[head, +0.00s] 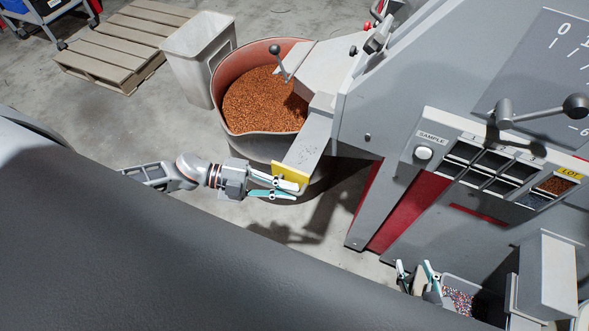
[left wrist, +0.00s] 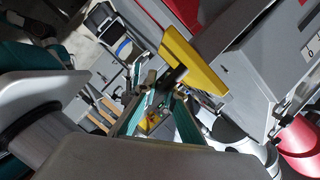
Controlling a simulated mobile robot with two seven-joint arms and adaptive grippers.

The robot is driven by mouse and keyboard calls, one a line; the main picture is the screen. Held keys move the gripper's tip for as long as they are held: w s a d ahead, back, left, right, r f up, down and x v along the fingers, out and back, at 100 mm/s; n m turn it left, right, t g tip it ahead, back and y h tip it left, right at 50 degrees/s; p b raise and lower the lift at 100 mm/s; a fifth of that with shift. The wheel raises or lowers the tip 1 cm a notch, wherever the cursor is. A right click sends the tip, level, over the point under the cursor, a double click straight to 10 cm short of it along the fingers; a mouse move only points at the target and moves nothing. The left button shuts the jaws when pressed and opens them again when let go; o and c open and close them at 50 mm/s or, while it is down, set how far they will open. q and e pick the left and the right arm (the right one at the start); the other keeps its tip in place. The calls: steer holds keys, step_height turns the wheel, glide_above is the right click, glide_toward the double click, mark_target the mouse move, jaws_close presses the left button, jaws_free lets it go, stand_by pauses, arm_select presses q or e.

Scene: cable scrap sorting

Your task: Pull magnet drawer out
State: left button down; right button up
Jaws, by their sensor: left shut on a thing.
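The magnet drawer (head: 308,145) is a grey box with a yellow front plate (head: 291,174), sticking out of the machine beside the tub of copper granules. My left gripper (head: 275,187) is at the yellow front, shut on the drawer's handle, which its fingers largely hide. In the left wrist view the yellow plate (left wrist: 198,62) stands just beyond the teal fingers (left wrist: 165,98), with a dark handle part (left wrist: 174,75) at their tips. My right gripper (head: 419,272) is low at the right with its fingers apart, near a bin of coloured granules.
The round tub (head: 225,118) of copper granules stands just behind the drawer. The grey machine (head: 400,95) fills the right, with a sample rack (head: 487,168) on its face. A pale bin (head: 190,62) and a pallet (head: 120,45) stand farther back.

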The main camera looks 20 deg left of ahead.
arm_select(q)
steer(key=shift+s, duration=0.7)
steer(key=c, duration=2.4)
jaws_free()
steer(key=shift+a, duration=0.1)
steer(key=v, duration=1.2)
